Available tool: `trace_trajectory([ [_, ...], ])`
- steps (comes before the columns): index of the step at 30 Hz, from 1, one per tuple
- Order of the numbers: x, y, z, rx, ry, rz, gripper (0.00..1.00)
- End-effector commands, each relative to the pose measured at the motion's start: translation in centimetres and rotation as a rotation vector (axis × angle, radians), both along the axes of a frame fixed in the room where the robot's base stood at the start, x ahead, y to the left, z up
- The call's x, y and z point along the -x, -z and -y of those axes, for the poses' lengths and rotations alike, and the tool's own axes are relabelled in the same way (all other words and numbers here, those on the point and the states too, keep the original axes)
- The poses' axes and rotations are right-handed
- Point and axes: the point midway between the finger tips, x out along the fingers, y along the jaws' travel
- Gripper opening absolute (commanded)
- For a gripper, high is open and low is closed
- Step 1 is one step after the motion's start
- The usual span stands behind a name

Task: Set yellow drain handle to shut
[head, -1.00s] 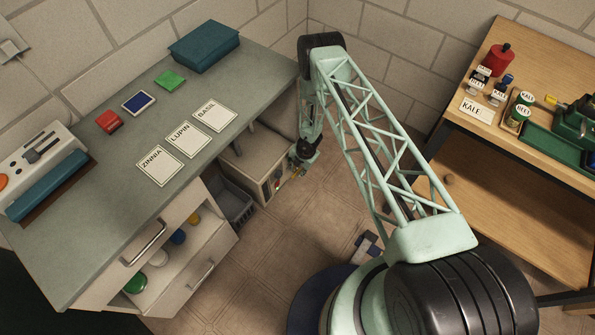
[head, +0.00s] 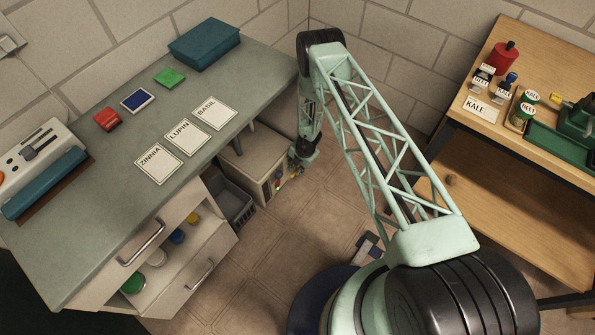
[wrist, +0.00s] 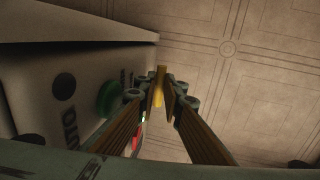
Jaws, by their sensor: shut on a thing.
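The yellow drain handle (wrist: 160,90) shows in the wrist view, sticking out from the front of a pale box-shaped unit (wrist: 45,75). My gripper (wrist: 160,98) has its two fingers closed on either side of the handle and grips it. In the head view my gripper (head: 296,168) is small and low, at the front face of the same unit (head: 250,165), under the bench end. The handle is too small there to read its position. My fingers hide part of the handle in the wrist view.
A green round knob (wrist: 109,97) and a dark round spot (wrist: 64,86) are on the unit's face beside my fingers. A grey crate (head: 236,203) stands left of the unit, beside an open drawer (head: 165,250). The tiled floor (head: 290,235) in front is mostly clear.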

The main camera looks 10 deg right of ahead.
Motion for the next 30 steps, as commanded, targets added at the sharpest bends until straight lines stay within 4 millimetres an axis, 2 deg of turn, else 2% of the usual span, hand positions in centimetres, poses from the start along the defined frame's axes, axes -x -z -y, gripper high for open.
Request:
trace_trajectory([
  [5,-0.48,-0.12,-0.28,-0.005,-0.001,0.008,0.00],
  [6,-0.49,-0.12,-0.29,-0.005,-0.001,0.008,0.10],
  [10,-0.46,-0.12,-0.27,-0.004,-0.001,0.007,0.22],
  [30,0.04,-0.24,0.15,-0.003,0.000,0.004,0.23],
])
